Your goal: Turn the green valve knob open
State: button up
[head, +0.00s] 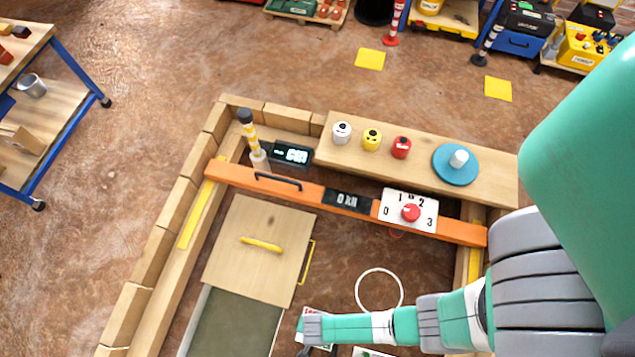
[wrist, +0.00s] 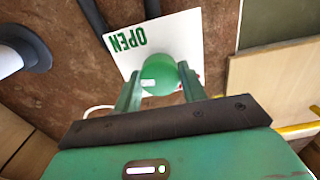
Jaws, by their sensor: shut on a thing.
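The green valve knob (wrist: 160,76) is round and sits in front of a white plate (wrist: 192,32) marked OPEN in green letters. In the wrist view, the fingers of my gripper (wrist: 160,88) stand on either side of the knob and are shut on it. The plate looks tilted in this view. In the head view, my gripper (head: 312,335) is at the bottom middle, with a corner of the white plate beside it. The knob itself is hidden there.
An orange beam (head: 318,192) with a red dial (head: 411,212) crosses the wooden frame behind my gripper. A wooden lid (head: 255,215) with a yellow handle lies left of it. A white ring (head: 362,277) is nearby. Dark pipes (wrist: 93,15) pass beside the plate.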

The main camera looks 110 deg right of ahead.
jog(key=shift+m, duration=1.5)
jog(key=o, duration=1)
notch_tip(320, 180, up, 8)
jog(key=p, duration=0.4)
jog(key=shift+f, duration=0.1)
